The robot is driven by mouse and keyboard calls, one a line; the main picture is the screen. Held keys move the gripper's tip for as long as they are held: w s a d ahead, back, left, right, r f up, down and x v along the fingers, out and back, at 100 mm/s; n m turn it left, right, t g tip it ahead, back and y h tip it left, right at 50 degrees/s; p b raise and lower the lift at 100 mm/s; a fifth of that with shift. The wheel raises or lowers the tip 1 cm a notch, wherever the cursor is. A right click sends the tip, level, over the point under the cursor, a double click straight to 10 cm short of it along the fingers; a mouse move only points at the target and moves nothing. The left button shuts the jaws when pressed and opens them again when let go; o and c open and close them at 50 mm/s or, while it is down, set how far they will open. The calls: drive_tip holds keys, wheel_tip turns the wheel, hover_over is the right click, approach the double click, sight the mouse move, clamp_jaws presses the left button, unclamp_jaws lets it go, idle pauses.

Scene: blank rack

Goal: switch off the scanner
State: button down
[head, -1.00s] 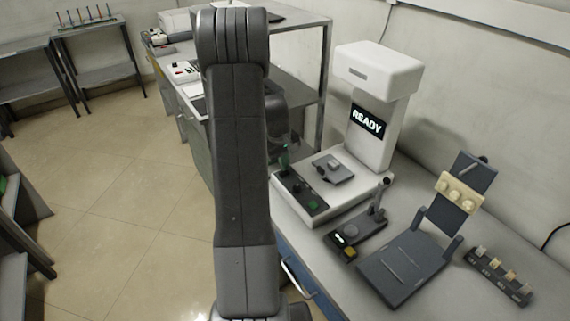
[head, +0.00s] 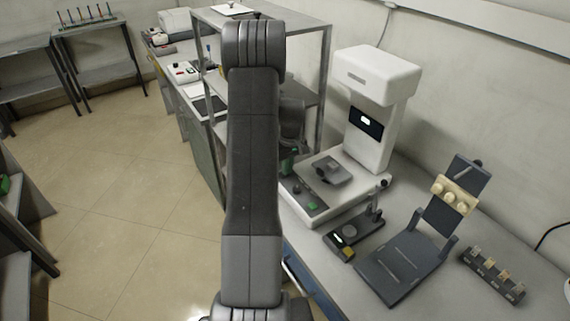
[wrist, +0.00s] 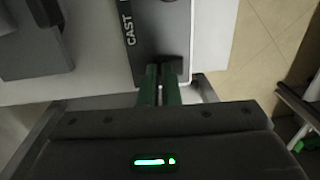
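The scanner (head: 372,140) is a white machine with a tall column on the bench. Its dark screen (head: 366,121) shows one small bright mark. A dark control panel (head: 311,197) with a green button (head: 312,205) and small dark controls runs along its front left; the wrist view shows this panel (wrist: 160,25) with the word "CAST". My gripper (head: 287,161) is at the panel's far left end, partly hidden behind my arm. In the wrist view its green fingers (wrist: 160,78) are close together, beside a dark part at the panel's end. I cannot tell whether they touch it.
A small device with a lever (head: 352,232), a dark grey stand with cream knobs (head: 405,265) and a small block rack (head: 492,274) stand on the bench to the right. A metal shelf (head: 325,75) rises behind my arm. Floor is open at left.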

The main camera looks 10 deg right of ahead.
drive_tip(key=shift+s+a+f, duration=0.3)
drive_tip(key=shift+s+f, duration=0.05)
drive_tip(key=shift+f, duration=0.15)
drive_tip(key=shift+s+a+f, duration=0.1)
drive_tip(key=shift+s+a, duration=0.05)
drive_tip(key=shift+a, duration=0.2)
drive_tip(key=shift+s+a, duration=0.1)
drive_tip(key=shift+a, duration=0.15)
drive_tip(key=shift+r, duration=0.25)
drive_tip(key=shift+a+r, duration=0.1)
drive_tip(key=shift+r, duration=0.25)
wheel_tip(320, 180, up, 14)
drive_tip(key=d, duration=0.1)
drive_tip(key=shift+w+d, duration=0.25)
drive_tip(key=shift+w, duration=0.2)
